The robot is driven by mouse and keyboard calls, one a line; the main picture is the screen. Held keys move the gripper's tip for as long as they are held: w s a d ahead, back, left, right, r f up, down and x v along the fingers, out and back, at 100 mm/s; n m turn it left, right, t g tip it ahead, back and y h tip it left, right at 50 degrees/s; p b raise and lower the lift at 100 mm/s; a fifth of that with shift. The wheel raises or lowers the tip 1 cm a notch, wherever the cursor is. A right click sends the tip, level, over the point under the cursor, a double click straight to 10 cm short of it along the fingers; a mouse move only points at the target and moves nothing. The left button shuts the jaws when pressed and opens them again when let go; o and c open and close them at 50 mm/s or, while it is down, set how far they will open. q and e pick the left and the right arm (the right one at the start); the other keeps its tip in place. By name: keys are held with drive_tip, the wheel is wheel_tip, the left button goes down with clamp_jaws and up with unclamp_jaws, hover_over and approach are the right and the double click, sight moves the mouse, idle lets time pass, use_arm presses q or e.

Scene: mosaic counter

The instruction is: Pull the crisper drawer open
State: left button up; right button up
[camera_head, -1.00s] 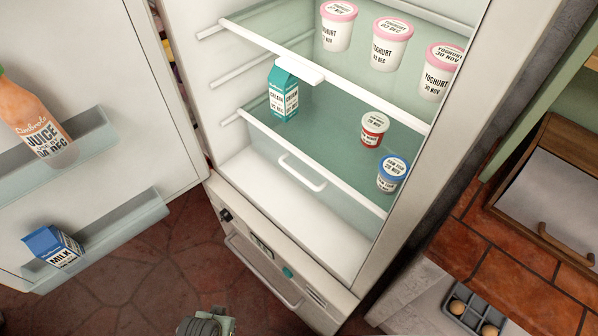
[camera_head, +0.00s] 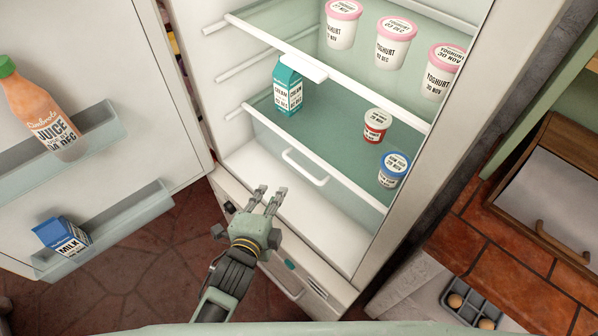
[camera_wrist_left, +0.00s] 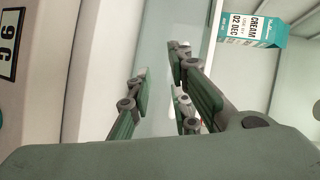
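The crisper drawer (camera_head: 268,142) is a clear drawer under the lower glass shelf of the open fridge. It looks shut, and its white bar handle (camera_head: 305,168) shows unobstructed on the front. My left gripper (camera_head: 269,192) is at the fridge opening, below and left of the handle in the head view. Its fingers are spread, with nothing between them, and it appears apart from the handle. The open fingers also show in the left wrist view (camera_wrist_left: 162,85); I cannot clearly make out the handle there. My right gripper is not in view.
A cream carton (camera_head: 289,86), a red tub (camera_head: 376,127) and a blue-lidded tub (camera_head: 393,170) stand on the shelf above the drawer. The open fridge door (camera_head: 85,50) is at left. The white fridge floor (camera_head: 330,215) before the drawer is bare.

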use_arm(q)
drive_tip(key=w+d+m+t+h, duration=0.1)
drive_tip(key=w+d+m+h, duration=0.1)
drive_tip(key=w+d+m, duration=0.2)
drive_tip(key=w+d+p, duration=0.1)
drive_tip(key=w+d, duration=0.2)
drive_tip(key=shift+w, duration=0.35)
drive_tip(key=shift+r, duration=0.1)
clamp_jaws()
